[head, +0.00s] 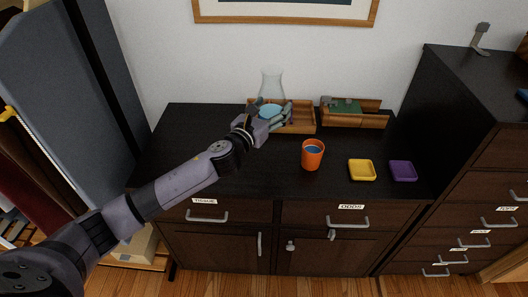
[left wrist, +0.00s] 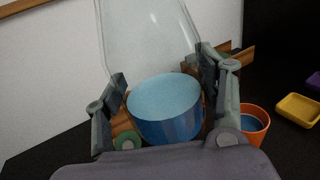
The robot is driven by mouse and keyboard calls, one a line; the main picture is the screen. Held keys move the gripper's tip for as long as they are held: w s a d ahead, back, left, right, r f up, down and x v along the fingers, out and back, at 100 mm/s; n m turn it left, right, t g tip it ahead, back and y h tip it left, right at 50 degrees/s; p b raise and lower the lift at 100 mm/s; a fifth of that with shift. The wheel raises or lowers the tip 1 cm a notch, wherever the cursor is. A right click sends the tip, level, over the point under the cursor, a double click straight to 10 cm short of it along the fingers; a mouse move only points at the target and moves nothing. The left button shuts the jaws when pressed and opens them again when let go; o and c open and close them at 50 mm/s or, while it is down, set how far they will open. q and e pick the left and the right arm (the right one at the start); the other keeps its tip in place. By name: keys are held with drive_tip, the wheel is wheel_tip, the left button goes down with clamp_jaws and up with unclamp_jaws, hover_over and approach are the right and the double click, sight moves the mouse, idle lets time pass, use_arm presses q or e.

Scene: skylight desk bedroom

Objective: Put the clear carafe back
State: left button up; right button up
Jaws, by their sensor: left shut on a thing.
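The clear carafe (head: 271,82) is at the back of the dark cabinet top, near the wall, and looks about upright. Blue liquid (left wrist: 165,105) fills its lower part in the left wrist view. My left gripper (head: 274,114) is shut on the carafe, with fingers on both sides of its body. A shallow wooden tray (head: 303,126) is right by the gripper and partly hidden by it. I cannot tell whether the carafe's base touches the tray or hangs above it. My right gripper is not in view.
An orange cup (head: 313,156) with blue liquid stands in front of the tray. A yellow dish (head: 362,170) and a purple dish (head: 403,171) lie to its right. A wooden box (head: 354,121) with a green item stands behind. The cabinet top's left part is clear.

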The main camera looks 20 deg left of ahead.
use_arm(q)
wheel_tip(320, 180, down, 6)
drive_tip(key=shift+d+r+b, duration=0.1)
drive_tip(key=shift+r+b, duration=0.15)
drive_tip(key=shift+b, duration=0.4)
wheel_tip(320, 180, down, 6)
drive_tip(key=shift+f+b, duration=0.25)
drive_tip(key=shift+b, duration=1)
wheel_tip(320, 180, down, 4)
drive_tip(key=shift+r+b, duration=0.2)
drive_tip(key=shift+b, duration=0.65)
drive_tip(key=shift+f, duration=0.3)
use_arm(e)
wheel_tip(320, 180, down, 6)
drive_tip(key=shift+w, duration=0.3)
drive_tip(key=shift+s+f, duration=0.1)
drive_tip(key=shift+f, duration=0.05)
